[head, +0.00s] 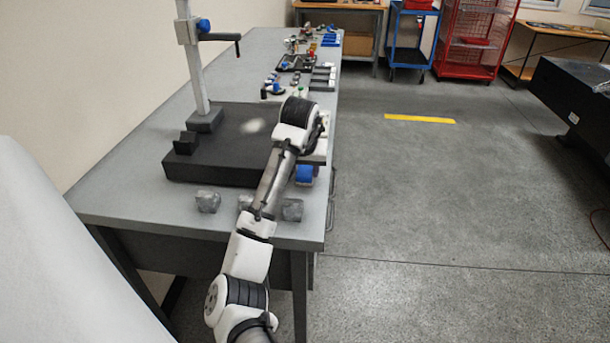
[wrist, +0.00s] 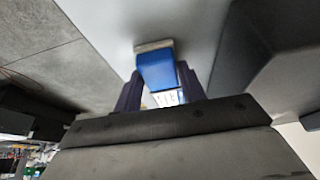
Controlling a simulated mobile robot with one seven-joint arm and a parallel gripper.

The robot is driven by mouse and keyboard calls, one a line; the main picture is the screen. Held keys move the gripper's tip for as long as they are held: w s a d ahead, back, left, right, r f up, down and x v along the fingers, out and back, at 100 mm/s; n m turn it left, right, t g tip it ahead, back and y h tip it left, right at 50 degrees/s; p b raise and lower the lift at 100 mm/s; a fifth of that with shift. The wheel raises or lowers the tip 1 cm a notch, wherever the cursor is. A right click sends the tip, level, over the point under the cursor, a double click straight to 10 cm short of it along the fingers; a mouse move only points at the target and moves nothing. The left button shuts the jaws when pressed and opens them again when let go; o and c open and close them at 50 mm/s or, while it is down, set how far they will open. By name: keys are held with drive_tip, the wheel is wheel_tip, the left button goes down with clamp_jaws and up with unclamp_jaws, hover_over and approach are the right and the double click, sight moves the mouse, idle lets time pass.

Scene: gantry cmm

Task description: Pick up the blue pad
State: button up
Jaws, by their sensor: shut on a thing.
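The blue pad (wrist: 157,72) is a small blue block with a pale grey-beige end. In the wrist view it sits between the two dark fingers of my gripper (wrist: 160,92), which is shut on it. A white patch with dark marks shows just below the blue part. In the head view the blue pad (head: 305,173) shows at the right edge of the grey table (head: 105,197), beside the black surface plate. My arm hides most of the gripper there. I cannot tell whether the pad touches the table.
The black surface plate (head: 205,172) with a metal column stand (head: 199,75) is left of my gripper. Rough grey blocks (head: 208,202) lie along the near table edge. Several small parts (head: 298,62) lie farther back. The floor right of the table is open.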

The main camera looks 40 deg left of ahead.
sight(305, 172)
drive_tip(key=shift+c, duration=0.4)
drive_tip(key=shift+r, duration=0.15)
wheel_tip(305, 172, up, 20)
drive_tip(key=shift+f, duration=0.1)
drive_tip(key=shift+c, duration=1.3)
